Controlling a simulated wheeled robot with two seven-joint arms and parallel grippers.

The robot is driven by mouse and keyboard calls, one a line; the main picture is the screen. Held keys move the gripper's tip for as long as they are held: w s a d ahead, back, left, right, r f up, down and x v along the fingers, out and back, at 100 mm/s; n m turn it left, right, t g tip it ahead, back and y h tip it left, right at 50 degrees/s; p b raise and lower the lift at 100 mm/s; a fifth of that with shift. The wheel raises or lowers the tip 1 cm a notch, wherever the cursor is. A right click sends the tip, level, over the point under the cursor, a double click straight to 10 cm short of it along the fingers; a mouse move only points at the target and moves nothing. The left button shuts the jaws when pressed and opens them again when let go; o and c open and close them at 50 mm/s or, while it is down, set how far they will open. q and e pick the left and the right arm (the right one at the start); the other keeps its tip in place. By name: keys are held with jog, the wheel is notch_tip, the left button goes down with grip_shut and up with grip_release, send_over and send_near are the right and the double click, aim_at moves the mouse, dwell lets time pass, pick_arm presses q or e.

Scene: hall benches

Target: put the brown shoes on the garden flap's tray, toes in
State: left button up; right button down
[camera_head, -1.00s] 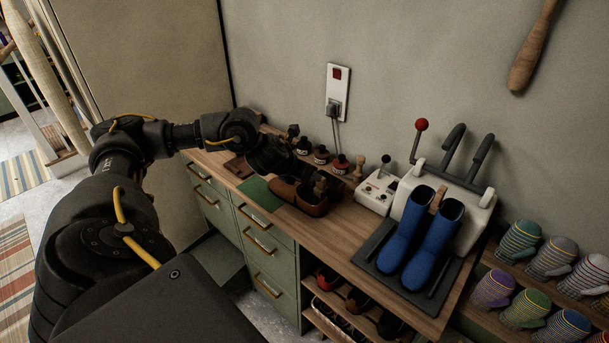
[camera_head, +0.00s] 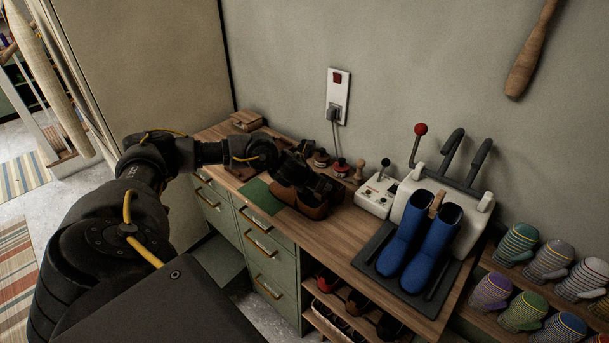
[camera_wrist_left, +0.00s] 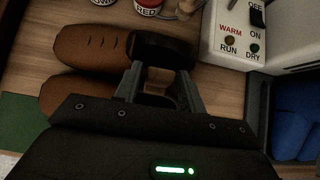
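The pair of brown shoes (camera_head: 308,209) sits on the wooden bench top beside a green mat. In the left wrist view the shoes (camera_wrist_left: 82,48) lie side by side, toes to the left, dark openings to the right. My left gripper (camera_head: 325,188) is low over their opening end and hides part of it. My right gripper is not in view.
Right of the shoes stand a white control box (camera_head: 376,194) and a white dryer (camera_head: 470,203) with blue boots (camera_head: 420,240) on a dark tray (camera_head: 374,258). Small polish jars (camera_head: 341,166) stand behind. The green mat (camera_head: 262,196) is left. Striped mittens (camera_head: 518,242) are far right.

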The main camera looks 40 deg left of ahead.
pick_arm(q)
jog(key=x, duration=0.3)
jog(key=shift+w+a+f, duration=0.1)
jog(key=shift+w+f, duration=0.05)
grip_shut()
